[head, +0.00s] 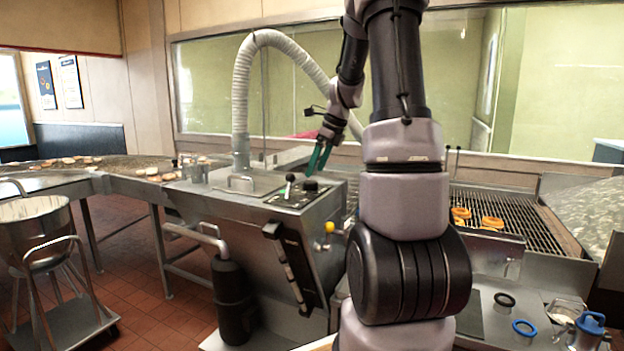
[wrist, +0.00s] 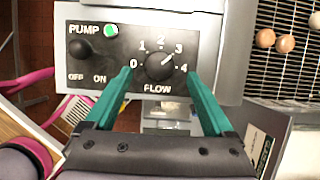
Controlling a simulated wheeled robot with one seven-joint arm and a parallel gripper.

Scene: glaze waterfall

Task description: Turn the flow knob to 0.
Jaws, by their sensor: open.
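The flow knob (wrist: 160,67) is a round black knob on a dark panel, with marks 0 to 4 around it. Its light pointer line faces up and right, towards the 3. In the head view the knob (head: 311,186) sits on top of the steel machine. My gripper (wrist: 157,76) has teal fingers spread apart, one on each side of the knob in the wrist picture. They appear apart from it, with nothing between them; their height above the panel is hard to tell. In the head view my gripper (head: 318,158) is just above the knob.
Left of the knob are a black pump switch (wrist: 80,48) and a bright green light (wrist: 111,30). A white hose (head: 241,90) arches behind the panel. A conveyor grate (head: 510,212) with doughnuts lies right. A steel pot (head: 35,232) stands on a cart at left.

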